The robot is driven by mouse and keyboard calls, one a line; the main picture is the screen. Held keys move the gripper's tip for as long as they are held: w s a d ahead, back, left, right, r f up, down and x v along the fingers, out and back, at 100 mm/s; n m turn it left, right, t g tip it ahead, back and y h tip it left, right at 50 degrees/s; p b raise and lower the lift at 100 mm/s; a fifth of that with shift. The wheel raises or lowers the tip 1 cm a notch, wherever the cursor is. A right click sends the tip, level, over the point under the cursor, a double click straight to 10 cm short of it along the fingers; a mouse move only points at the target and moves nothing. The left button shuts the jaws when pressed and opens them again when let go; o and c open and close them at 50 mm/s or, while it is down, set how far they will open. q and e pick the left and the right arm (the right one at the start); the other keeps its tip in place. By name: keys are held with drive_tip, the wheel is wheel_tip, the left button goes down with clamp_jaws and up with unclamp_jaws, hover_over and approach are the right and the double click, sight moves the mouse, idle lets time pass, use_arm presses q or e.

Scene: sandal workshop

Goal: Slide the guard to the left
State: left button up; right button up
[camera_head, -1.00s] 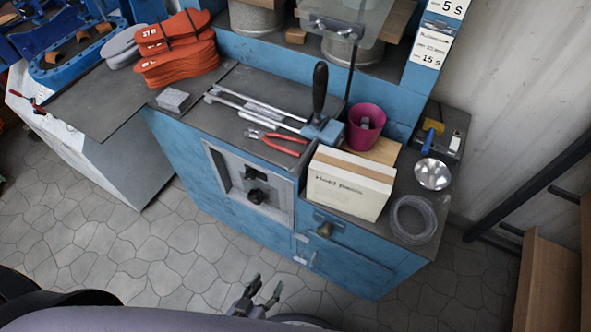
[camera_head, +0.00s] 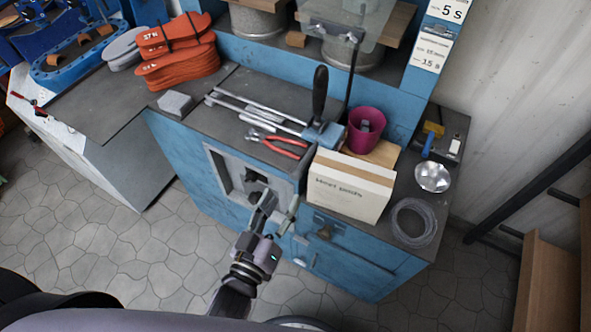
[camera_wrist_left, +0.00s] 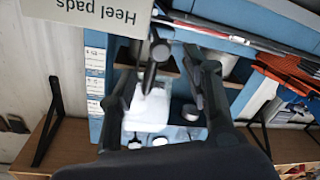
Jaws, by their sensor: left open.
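The guard looks to be the clear panel (camera_head: 350,14) at the top of the head view, in front of the grinding wheels. A dark clamp (camera_head: 332,30) sits at its lower edge, on a thin dark upright rod (camera_head: 352,68). My left gripper (camera_head: 279,206) is open, its fingers apart with nothing seen between them. It is low in front of the blue cabinet's grey-framed recess, well below the guard and apart from it. In the left wrist view the dark fingers (camera_wrist_left: 172,78) show spread. I cannot pick out the guard there. My right gripper is not in view.
On the bench are a lidded carton (camera_head: 349,187), a magenta cup (camera_head: 367,128), red-handled pliers (camera_head: 277,146), metal rods (camera_head: 256,109), a black-handled tool (camera_head: 320,92), a metal bowl (camera_head: 432,176) and a wire coil (camera_head: 414,221). Orange soles (camera_head: 180,55) are stacked at the left.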

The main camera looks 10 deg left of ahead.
sight(293, 178)
use_arm(q)
drive_tip(key=p+x, duration=0.1)
drive_tip(key=x, duration=0.7)
drive_tip(key=shift+w, duration=0.3)
drive_tip(key=shift+c, duration=0.6)
clamp_jaws()
